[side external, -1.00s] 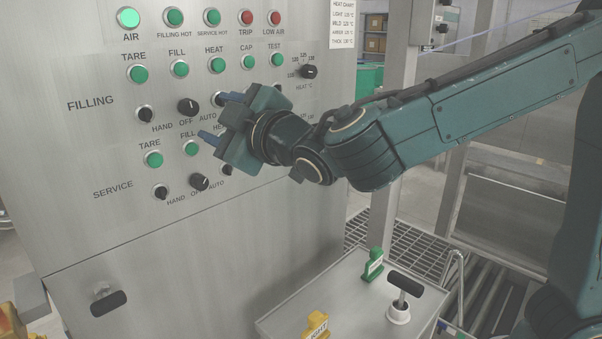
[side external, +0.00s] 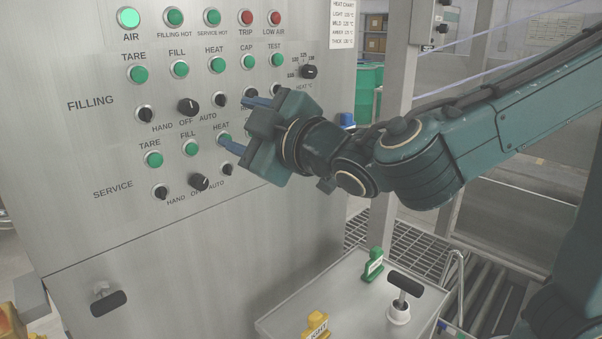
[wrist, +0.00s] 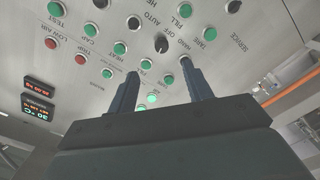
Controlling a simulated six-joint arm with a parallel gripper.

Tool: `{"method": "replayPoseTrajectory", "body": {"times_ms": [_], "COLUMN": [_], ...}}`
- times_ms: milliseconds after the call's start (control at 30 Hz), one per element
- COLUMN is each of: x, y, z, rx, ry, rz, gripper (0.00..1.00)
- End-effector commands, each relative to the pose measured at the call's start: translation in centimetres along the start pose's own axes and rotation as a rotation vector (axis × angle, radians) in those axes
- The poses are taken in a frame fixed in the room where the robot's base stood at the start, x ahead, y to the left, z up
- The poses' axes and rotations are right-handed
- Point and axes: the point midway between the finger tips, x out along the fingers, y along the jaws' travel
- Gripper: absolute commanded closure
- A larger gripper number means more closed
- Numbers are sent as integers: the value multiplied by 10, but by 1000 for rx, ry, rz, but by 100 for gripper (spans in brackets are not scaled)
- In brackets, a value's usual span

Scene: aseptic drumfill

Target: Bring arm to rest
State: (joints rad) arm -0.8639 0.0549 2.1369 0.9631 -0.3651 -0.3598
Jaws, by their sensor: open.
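My gripper (side external: 238,124) is in front of the control panel (side external: 70,190), its two blue fingers spread apart and pointing at the panel. Nothing is between the fingers. In the side view the fingers overlap the area right of the filling and service selector knobs and hide part of it. Whether the fingertips touch the panel cannot be told. In the wrist view the open gripper (wrist: 160,85) shows with the panel's buttons and knobs (wrist: 162,44) beyond the fingers. The AIR lamp (side external: 128,18) is lit pale green.
Below stands a steel table (side external: 345,295) with a green tagged piece (side external: 374,264), a yellow tagged piece (side external: 316,326) and a black T-handle (side external: 405,284). A black handle (side external: 108,302) sticks out of the lower cabinet. A steel post (side external: 398,110) stands behind my arm.

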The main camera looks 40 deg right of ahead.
Motion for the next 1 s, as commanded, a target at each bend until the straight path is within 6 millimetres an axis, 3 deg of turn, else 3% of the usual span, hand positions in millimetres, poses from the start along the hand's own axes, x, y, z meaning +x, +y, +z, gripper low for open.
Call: {"method": "replayPoseTrajectory", "body": {"times_ms": [267,467,700,1000], "x": [-6,-34,-91,-182], "y": [29,48,55,43], "z": [60,122,180,223], "rx": [151,327,521,698], "ry": [-180,-381,-597,-831], "rz": [-63,-148,-254,-379], "gripper": [50,50,50,50]}}
